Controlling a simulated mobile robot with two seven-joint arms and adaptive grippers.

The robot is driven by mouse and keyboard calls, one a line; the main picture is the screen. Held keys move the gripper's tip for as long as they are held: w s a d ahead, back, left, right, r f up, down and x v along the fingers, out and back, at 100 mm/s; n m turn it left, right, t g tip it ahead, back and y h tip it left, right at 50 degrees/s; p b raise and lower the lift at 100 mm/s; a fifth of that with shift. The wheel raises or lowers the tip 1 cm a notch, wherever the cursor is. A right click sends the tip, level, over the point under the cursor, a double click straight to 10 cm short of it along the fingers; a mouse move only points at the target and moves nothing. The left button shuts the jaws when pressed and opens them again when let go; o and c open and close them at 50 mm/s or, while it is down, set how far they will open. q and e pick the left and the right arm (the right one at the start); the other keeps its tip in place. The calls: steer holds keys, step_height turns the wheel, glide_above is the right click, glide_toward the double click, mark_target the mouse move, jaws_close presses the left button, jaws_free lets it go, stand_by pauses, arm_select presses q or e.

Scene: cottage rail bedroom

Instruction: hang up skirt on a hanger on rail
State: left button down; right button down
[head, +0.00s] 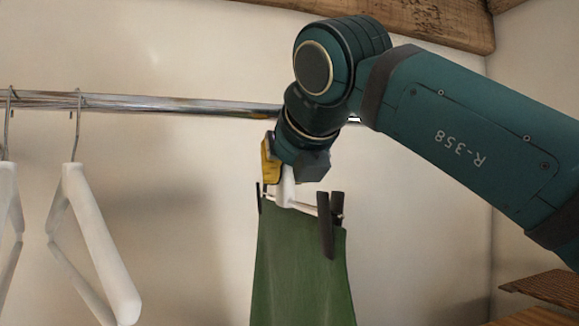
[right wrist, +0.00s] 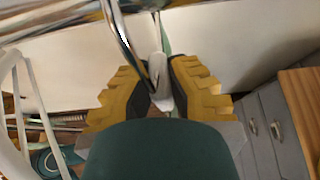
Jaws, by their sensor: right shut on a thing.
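A green skirt (head: 300,268) hangs from a white clip hanger (head: 286,190), held at its waist by dark clips (head: 326,225). My right gripper (head: 288,172) is shut on the white neck of this hanger, just below the metal rail (head: 190,104). In the right wrist view the yellow fingers (right wrist: 160,92) close on both sides of the white neck (right wrist: 159,84), and the rail (right wrist: 122,38) passes close by. My gripper and wrist hide the hanger's hook in the head view, so I cannot tell whether it sits over the rail. My left gripper is not in view.
A white hanger (head: 95,240) hangs empty on the rail at the left, with another (head: 8,215) at the picture's edge. The rail between them and my right gripper is bare. A wooden surface (head: 540,290) stands at lower right; grey drawers (right wrist: 270,130) show in the wrist view.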

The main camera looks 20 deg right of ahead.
steer(key=shift+w, duration=0.15)
steer(key=shift+a+f, duration=0.1)
steer(key=shift+f, duration=0.2)
stand_by(0.4)
steer(key=c, duration=1)
jaws_free()
steer(key=v, duration=1.1)
steer(key=shift+s+r, duration=0.2)
steer(key=shift+s, duration=0.35)
